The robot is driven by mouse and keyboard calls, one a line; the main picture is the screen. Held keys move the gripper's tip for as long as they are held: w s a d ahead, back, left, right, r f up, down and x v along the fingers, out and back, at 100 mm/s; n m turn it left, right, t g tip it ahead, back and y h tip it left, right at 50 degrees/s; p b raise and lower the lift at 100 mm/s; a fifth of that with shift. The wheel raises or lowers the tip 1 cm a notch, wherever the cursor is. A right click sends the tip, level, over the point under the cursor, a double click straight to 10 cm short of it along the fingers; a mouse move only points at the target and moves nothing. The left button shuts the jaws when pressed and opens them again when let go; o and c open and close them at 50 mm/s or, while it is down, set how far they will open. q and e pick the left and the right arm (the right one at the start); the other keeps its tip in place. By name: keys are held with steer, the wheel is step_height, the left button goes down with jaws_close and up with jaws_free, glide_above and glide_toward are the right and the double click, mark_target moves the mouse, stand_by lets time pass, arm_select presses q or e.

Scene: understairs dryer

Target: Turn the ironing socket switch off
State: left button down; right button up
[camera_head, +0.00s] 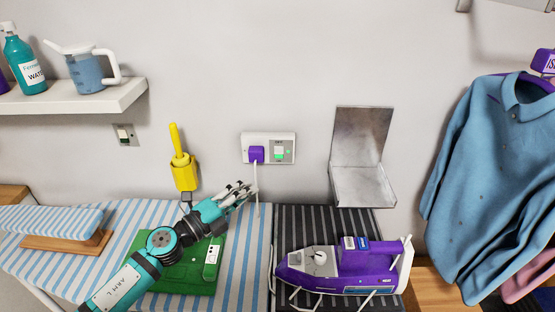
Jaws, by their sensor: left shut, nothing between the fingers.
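The ironing socket (248,142) is a white double plate on the wall, at the middle of the head view. A purple plug (256,154) sits in its left half, with a white cord hanging down. A switch (279,151) with a green mark is on its right half. My left gripper (243,190) is shut and empty, below and slightly left of the socket, apart from the plate and close to the hanging cord. My right gripper is not in view.
A purple iron (340,268) rests on a dark striped mat. A metal holder (362,188) is right of the socket, and a yellow brush holder (184,176) is left. Another wall switch (124,135) is farther left under the shelf (75,98). A blue shirt (490,180) hangs at right.

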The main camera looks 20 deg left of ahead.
mark_target(279, 153)
arm_select(q)
steer(key=a+p+x, duration=0.1)
steer(key=x, duration=0.3)
steer(key=w+p+x, duration=0.1)
steer(key=x, duration=0.4)
steer(key=a+p+x, duration=0.1)
steer(key=p+x, duration=0.1)
steer(key=x, duration=0.2)
steer(key=shift+w+a+r, duration=0.25)
steer(key=shift+w+r, duration=0.2)
steer(key=shift+w+f+p, duration=0.1)
steer(key=shift+f+p, duration=0.1)
steer(key=shift+p, duration=0.1)
steer(key=shift+f, duration=0.1)
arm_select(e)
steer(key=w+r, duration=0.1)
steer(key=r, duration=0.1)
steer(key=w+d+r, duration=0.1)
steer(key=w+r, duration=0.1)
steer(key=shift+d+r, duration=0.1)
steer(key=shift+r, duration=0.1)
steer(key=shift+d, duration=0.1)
